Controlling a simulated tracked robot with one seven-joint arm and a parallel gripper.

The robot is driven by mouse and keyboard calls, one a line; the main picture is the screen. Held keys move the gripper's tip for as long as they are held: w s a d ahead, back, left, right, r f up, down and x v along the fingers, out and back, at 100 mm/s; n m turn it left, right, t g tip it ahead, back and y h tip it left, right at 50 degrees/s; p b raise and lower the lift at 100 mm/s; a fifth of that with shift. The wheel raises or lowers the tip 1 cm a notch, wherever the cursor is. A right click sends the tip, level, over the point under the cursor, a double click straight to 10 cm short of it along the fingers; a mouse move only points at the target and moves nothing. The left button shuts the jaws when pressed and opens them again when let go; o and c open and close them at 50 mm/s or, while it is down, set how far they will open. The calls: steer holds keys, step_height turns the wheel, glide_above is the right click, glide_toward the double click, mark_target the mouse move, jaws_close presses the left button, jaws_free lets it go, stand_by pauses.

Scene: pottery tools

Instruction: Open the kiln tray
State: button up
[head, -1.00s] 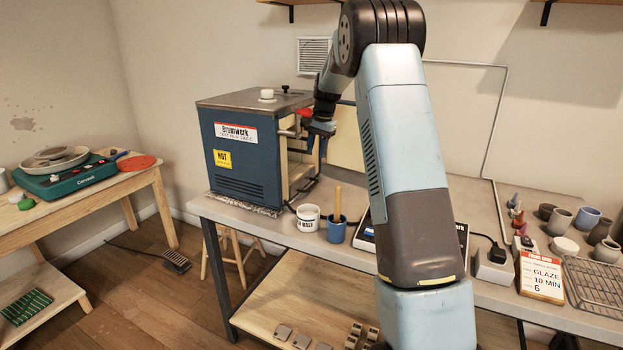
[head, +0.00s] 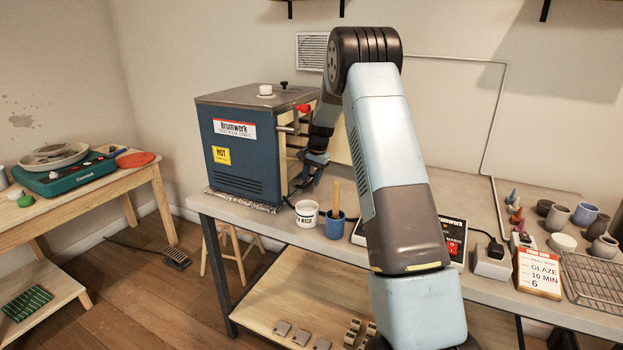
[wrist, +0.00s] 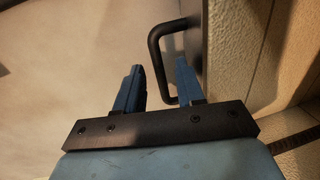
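The blue kiln (head: 240,155) stands at the left end of the grey workbench, and its front opening faces right with the door swung open. In the head view my gripper (head: 316,157) is low at the kiln's opening, partly hidden.
A white mug (head: 307,215) and a blue cup (head: 336,226) with a wooden tool stand on the bench just in front of the kiln opening. Small pots (head: 558,218) and a wire rack (head: 594,280) are at the right. A second table (head: 95,200) stands left.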

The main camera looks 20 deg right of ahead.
steer(key=shift+f, duration=0.1)
steer(key=shift+c, duration=0.3)
jaws_close()
steer(key=shift+d, duration=0.1)
